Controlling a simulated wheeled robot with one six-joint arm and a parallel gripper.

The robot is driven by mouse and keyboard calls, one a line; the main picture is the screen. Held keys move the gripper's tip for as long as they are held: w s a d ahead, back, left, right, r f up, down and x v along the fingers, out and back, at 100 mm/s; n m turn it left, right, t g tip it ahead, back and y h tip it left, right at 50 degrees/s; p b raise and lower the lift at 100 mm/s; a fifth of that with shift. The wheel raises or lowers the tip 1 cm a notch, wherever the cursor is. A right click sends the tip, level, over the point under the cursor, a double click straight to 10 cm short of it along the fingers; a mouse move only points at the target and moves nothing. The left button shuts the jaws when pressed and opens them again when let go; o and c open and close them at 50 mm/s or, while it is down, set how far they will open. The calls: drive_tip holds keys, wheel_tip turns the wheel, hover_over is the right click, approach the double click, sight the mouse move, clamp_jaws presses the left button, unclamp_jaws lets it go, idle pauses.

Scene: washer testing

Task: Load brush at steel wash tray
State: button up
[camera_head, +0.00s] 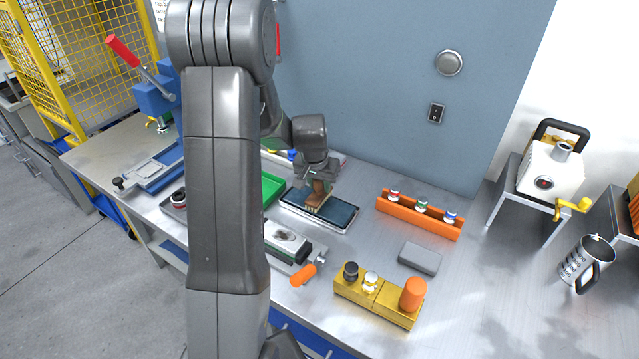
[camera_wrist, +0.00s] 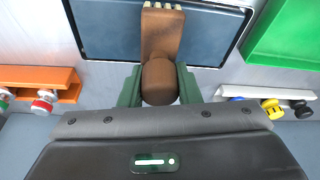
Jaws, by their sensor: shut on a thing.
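The steel wash tray (camera_head: 342,217) lies on the bench with dark blue liquid or lining inside a pale rim. It also shows at the top of the wrist view (camera_wrist: 105,38). My gripper (camera_head: 320,186) is over the tray and shut on the brown wooden brush (camera_head: 317,200). In the wrist view the green fingers of my gripper (camera_wrist: 159,88) clasp the round brush handle, and the brush's block and pale bristles (camera_wrist: 162,30) reach over the tray. I cannot tell whether the bristles touch the tray's contents.
A green tray (camera_head: 272,188) sits left of the wash tray. An orange rack (camera_head: 418,214) with small capped bottles stands to the right. A grey block (camera_head: 419,258) and a yellow holder (camera_head: 378,300) are nearer the front. A blue-grey panel (camera_head: 390,90) rises behind the bench.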

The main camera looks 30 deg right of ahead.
drive_tip(key=shift+f+b, duration=0.45)
drive_tip(key=shift+b, duration=0.1)
idle(1.6)
drive_tip(key=shift+r, duration=0.1)
drive_tip(key=shift+r+p, duration=2.05)
drive_tip(key=shift+r, duration=1.45)
